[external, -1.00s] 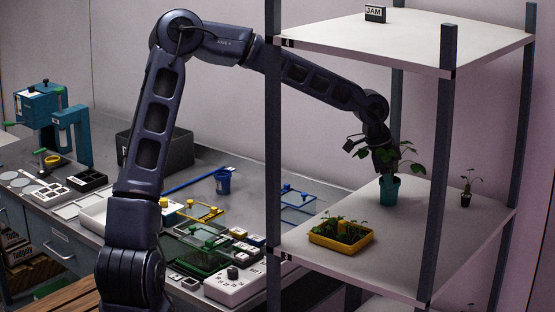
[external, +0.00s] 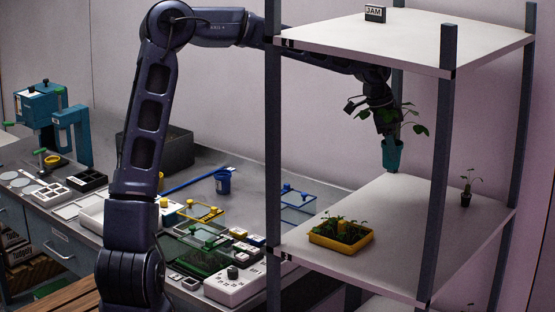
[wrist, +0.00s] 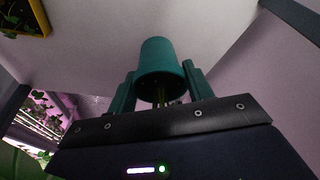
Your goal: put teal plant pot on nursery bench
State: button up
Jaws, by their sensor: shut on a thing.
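The teal plant pot (external: 392,154) holds a leafy green plant (external: 414,122) and hangs in the air above the middle shelf (external: 400,235) of the rack. My gripper (external: 388,135) is shut on the pot, reaching in from the left under the top shelf. In the wrist view the pot (wrist: 160,62) sits between the two teal fingers (wrist: 160,85); its plant is mostly hidden there. Which of the surfaces in view is the nursery bench I cannot tell for sure; a grey bench (external: 255,160) with tools stands left of the rack.
A yellow tray of seedlings (external: 340,237) stands at the shelf's front left, and a small dark potted plant (external: 466,190) at its right. The top shelf (external: 410,40) and rack posts (external: 437,165) enclose the arm. The grey bench is crowded in front, with a blue cup (external: 222,180) farther back.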

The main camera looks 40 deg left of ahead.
jog(key=w+a+n, duration=0.2)
jog(key=w+a, duration=0.3)
jog(key=a, duration=0.4)
jog(key=w+a+n, duration=0.1)
jog(key=w+a, duration=0.4)
jog(key=a, duration=0.5)
jog(key=n+t+y, duration=0.2)
jog(key=n+y, duration=0.1)
jog(key=n, duration=0.6)
send_over(201, 177)
notch_tip(201, 177, down, 6)
notch_tip(201, 177, down, 20)
jog(key=shift+w+r, duration=0.1)
jog(key=shift+r, duration=0.05)
jog(key=o, duration=1)
